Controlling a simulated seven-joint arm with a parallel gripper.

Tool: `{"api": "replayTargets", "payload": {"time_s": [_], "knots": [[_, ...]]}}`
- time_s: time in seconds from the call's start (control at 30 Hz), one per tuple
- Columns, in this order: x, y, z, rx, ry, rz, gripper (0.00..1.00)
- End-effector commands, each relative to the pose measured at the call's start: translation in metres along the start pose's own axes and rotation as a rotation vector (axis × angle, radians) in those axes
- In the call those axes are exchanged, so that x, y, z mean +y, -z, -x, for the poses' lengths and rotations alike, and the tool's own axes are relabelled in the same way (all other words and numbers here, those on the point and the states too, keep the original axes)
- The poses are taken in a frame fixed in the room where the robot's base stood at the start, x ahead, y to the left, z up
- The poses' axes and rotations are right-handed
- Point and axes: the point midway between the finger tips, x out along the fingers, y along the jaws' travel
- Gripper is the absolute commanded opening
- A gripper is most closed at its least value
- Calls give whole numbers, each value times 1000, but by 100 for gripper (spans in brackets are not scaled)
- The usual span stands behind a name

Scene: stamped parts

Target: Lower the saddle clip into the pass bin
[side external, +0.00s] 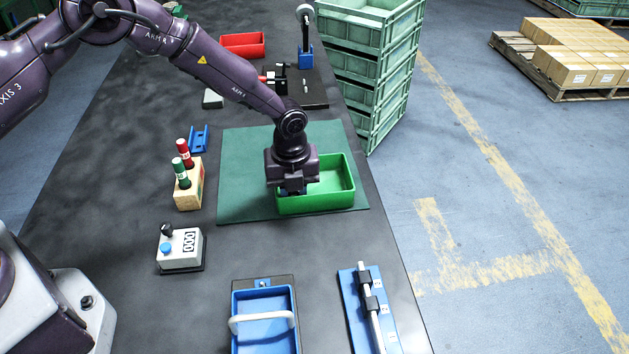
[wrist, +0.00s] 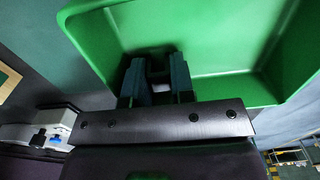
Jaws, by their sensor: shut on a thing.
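The green pass bin (side external: 338,201) stands on the dark green mat. My gripper (side external: 291,190) points down at the bin's left part, its fingers at the level of the bin and partly hidden by my wrist. In the wrist view my gripper (wrist: 158,80) has its two dark fingers inside the green bin (wrist: 225,50), close to the near wall. The fingers are shut on the saddle clip, of which only a small pale patch (wrist: 160,65) seems to show between them. I cannot tell whether the clip touches the bin floor.
A wooden block with red and green markers (side external: 188,184) and a counter box (side external: 181,249) stand left of the mat (side external: 245,150). A blue bracket (side external: 199,139) lies beyond the block. A red bin (side external: 242,44) is at the back; stacked green crates (side external: 370,65) stand beyond the table edge.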

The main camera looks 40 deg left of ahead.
Motion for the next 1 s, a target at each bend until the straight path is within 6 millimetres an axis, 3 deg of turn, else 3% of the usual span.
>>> {"api": "replayTargets", "payload": {"time_s": [0.03,0.13,0.47,1.0], "knots": [[0,0,0,0,0,0,30],[0,0,0,0,0,0,53],[0,0,6,0,0,0,53],[0,0,110,-1,2,1,53]]}}
